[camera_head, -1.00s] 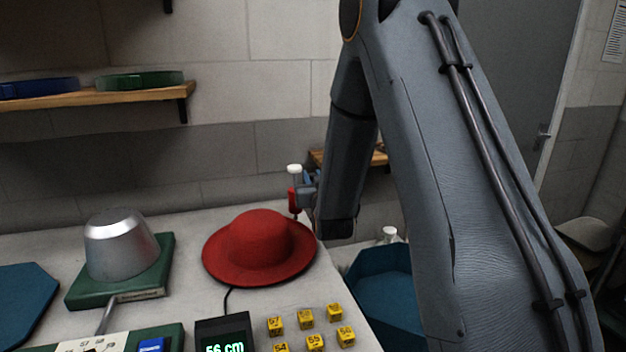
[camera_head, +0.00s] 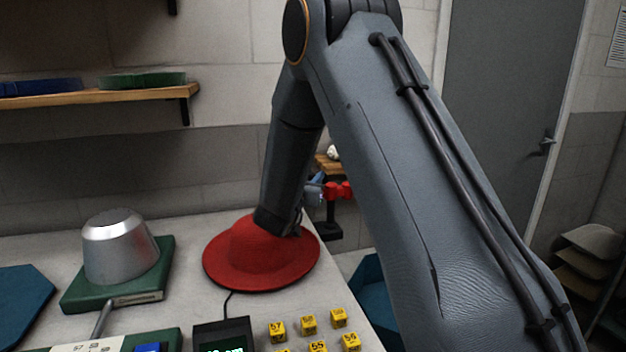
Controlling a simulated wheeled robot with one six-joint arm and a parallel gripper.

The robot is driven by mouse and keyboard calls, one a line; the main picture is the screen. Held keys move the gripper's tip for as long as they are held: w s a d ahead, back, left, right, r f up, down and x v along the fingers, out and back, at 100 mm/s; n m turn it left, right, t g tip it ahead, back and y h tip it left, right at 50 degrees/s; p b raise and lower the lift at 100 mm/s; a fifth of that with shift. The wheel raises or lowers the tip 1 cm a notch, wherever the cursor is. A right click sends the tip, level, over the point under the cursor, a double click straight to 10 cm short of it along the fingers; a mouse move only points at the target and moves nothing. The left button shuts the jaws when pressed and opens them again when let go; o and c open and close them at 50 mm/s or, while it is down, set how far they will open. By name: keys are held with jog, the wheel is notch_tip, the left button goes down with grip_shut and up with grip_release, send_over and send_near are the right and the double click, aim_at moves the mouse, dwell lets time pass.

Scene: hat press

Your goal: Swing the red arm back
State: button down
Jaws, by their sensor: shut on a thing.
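The red arm (camera_head: 340,191) shows as a short red piece behind the red hat, near the middle of the view. It lies roughly level and points to the right. My gripper (camera_head: 318,190) is at its left end and is shut on it. My forearm and wrist hide most of the gripper and part of the red arm. A dark part (camera_head: 327,233) shows below the red piece; how the two join is hidden.
The red hat (camera_head: 250,262) lies on the table, with my dark wrist in front of part of it. A metal block (camera_head: 121,250) on a green base stands at left. Yellow number cubes (camera_head: 309,324) and a display (camera_head: 222,337) are in front. A blue bin (camera_head: 375,300) is at right.

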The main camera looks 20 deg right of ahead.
dwell(0.3)
jog(key=c, duration=1.5)
grip_release()
jog(key=shift+c, duration=0.2)
jog(key=b+v, duration=0.1)
jog(key=v, duration=0.6)
jog(key=shift+s+a, duration=0.3)
